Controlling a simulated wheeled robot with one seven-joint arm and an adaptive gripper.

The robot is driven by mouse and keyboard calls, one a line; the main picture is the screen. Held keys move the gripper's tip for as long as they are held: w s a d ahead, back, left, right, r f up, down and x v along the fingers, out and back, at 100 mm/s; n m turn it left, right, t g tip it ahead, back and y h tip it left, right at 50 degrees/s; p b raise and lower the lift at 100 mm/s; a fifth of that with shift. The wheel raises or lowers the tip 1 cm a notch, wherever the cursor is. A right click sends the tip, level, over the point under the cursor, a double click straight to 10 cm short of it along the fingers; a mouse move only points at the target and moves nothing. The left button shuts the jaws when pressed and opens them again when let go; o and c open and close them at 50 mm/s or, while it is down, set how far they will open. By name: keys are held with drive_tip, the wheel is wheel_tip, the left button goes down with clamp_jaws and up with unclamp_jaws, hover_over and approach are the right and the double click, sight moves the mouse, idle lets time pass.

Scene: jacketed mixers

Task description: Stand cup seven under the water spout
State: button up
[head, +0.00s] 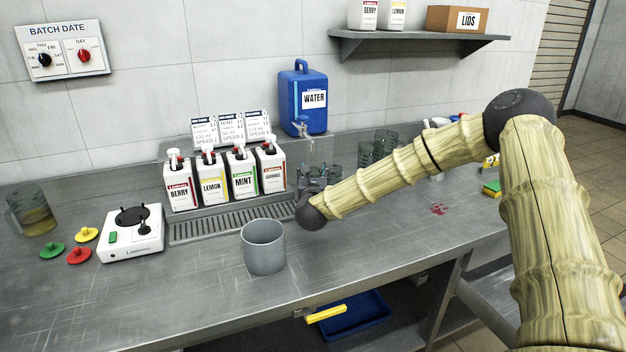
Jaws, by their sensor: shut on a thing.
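The blue water container (303,100) stands against the wall, with its spout (301,129) low at its front. My gripper (311,184) is below the spout, mostly hidden behind my own wrist. It is shut on what looks like a clear cup (319,172), only partly visible. I cannot read a number on it, nor tell whether it touches the counter. Other clear cups (371,152) stand to the right behind my arm.
A grey jacket-like cup (264,247) stands at the counter's front. Syrup bottles (211,180) stand behind a drain grate (230,222). A white scale-like device (132,233), coloured lids (79,256) and a jug (33,212) are at left. A red spill (438,209) lies right.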

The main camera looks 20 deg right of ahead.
drive_tip(key=shift+f, duration=1.2)
drive_tip(key=shift+f, duration=0.15)
drive_tip(key=o, duration=1.1)
drive_tip(key=b+v, duration=0.1)
drive_tip(key=v, duration=1.1)
drive_tip(key=shift+a, duration=0.1)
